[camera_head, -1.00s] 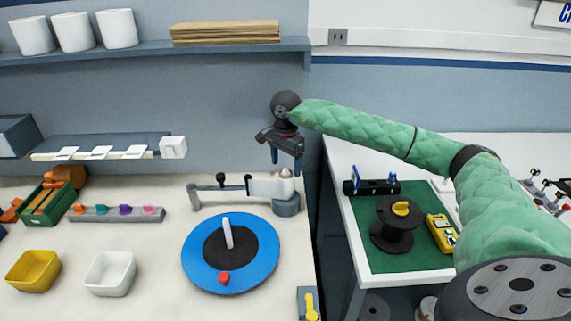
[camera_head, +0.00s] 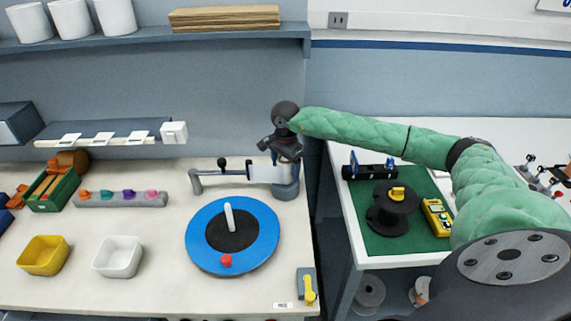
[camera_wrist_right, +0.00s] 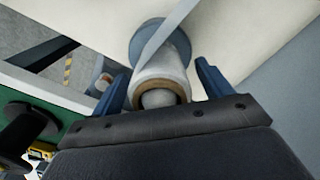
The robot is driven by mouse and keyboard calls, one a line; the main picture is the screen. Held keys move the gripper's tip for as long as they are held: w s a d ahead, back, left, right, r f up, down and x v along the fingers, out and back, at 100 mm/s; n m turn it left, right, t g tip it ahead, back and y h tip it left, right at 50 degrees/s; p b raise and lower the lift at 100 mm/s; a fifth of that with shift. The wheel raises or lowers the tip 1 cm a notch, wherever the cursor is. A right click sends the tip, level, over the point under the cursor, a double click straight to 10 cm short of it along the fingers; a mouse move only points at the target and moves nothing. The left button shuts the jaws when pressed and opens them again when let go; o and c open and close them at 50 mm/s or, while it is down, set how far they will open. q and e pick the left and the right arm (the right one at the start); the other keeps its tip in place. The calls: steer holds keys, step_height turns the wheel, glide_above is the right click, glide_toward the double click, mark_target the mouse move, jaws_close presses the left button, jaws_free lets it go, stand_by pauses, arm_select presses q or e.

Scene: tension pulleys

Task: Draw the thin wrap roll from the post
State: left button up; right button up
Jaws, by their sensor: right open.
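The thin wrap roll (camera_head: 284,174) stands upright on its post at the back right of the left bench. Its film strip (camera_head: 262,173) stretches left toward a grey bracket. In the right wrist view the white roll (camera_wrist_right: 160,68) has a brown core, with the rounded post top (camera_wrist_right: 158,99) inside it. My right gripper (camera_head: 285,160) is over the roll, pointing down. Its open blue fingers (camera_wrist_right: 163,88) stand one on each side of the roll, with gaps visible. Fingertip depth along the roll is hard to tell. My left gripper is not in view.
A blue turntable (camera_head: 204,250) with a white peg and red knob lies in front. The grey bracket (camera_head: 197,182) stands left of the roll. Across a gap, the right bench has a green mat (camera_head: 385,247) with a black spool (camera_head: 392,214). A shelf (camera_head: 150,39) runs above.

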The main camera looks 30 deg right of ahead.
steer(key=c, duration=1.1)
steer(key=shift+r, duration=0.1)
steer(key=shift+r, duration=0.7)
steer(key=shift+r, duration=0.65)
steer(key=shift+r, duration=0.35)
steer(key=shift+b, duration=0.45)
steer(key=shift+r, duration=0.2)
stand_by(0.5)
steer(key=shift+r, duration=1.55)
